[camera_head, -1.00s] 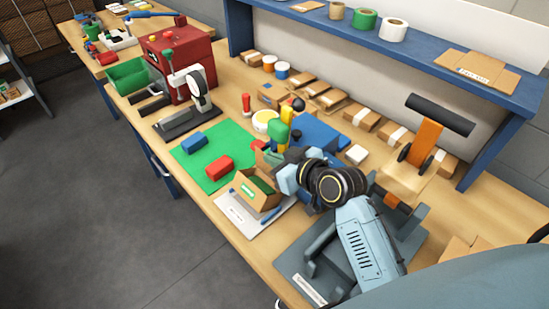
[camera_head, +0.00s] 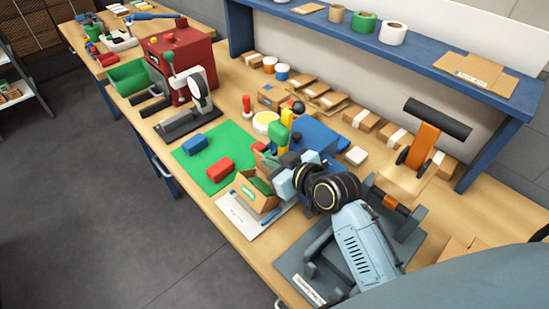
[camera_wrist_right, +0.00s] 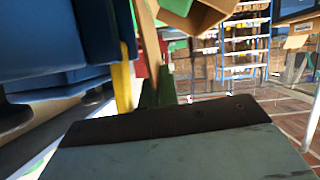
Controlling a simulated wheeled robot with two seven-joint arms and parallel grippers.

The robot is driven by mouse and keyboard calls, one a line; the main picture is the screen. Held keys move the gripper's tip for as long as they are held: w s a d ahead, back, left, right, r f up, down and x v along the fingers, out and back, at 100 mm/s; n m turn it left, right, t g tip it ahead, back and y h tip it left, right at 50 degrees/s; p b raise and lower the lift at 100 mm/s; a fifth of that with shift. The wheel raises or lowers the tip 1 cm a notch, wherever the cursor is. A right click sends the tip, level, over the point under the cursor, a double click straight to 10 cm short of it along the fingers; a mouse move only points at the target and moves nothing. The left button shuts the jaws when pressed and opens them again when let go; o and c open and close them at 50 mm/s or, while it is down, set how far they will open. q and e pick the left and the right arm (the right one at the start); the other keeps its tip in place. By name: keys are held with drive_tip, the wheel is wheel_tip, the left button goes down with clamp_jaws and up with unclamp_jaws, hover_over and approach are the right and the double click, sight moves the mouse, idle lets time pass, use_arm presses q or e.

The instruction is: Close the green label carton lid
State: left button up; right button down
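The carton with the green label (camera_head: 246,191) stands on a white sheet near the table's front edge in the head view. Its top is open, and green contents (camera_head: 262,186) show inside. My right gripper (camera_head: 277,170) is at the carton's right, far side, close to it; I cannot tell whether they touch. The finger gap is hidden there. In the right wrist view, cardboard (camera_wrist_right: 195,14) shows at the top, past the grey-blue gripper body. My left gripper is not in view.
A green mat (camera_head: 214,153) with a blue block (camera_head: 194,144) and a red block (camera_head: 220,169) lies left of the carton. A yellow and green upright piece (camera_head: 283,127) and a blue object (camera_head: 317,134) stand behind my right gripper. Wrapped parcels line the back.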

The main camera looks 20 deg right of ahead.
drive_tip(key=p, duration=0.1)
drive_tip(key=a+n+p, duration=0.1)
drive_tip(key=a+n+h+p, duration=0.1)
drive_tip(key=shift+s+r, duration=0.25)
drive_tip(key=shift+s, duration=0.15)
drive_tip(key=shift+s+a+f+n+t+h+p, duration=0.1)
drive_tip(key=shift+a+n+t+h+p, duration=0.3)
drive_tip(key=shift+a+p, duration=0.1)
drive_tip(key=shift+s+a+f+n+t+h+p, duration=0.1)
drive_tip(key=shift+a+f+n+t+h+p, duration=0.05)
drive_tip(key=shift+a+n+p, duration=0.15)
drive_tip(key=shift+s+a+f+n+t+h+p, duration=0.1)
drive_tip(key=shift+a+n+t+h, duration=0.1)
drive_tip(key=shift+n, duration=0.2)
drive_tip(key=c, duration=1.6)
unclamp_jaws()
drive_tip(key=shift+o, duration=0.2)
drive_tip(key=shift+s, duration=0.15)
drive_tip(key=v, duration=1.3)
drive_tip(key=shift+r, duration=0.15)
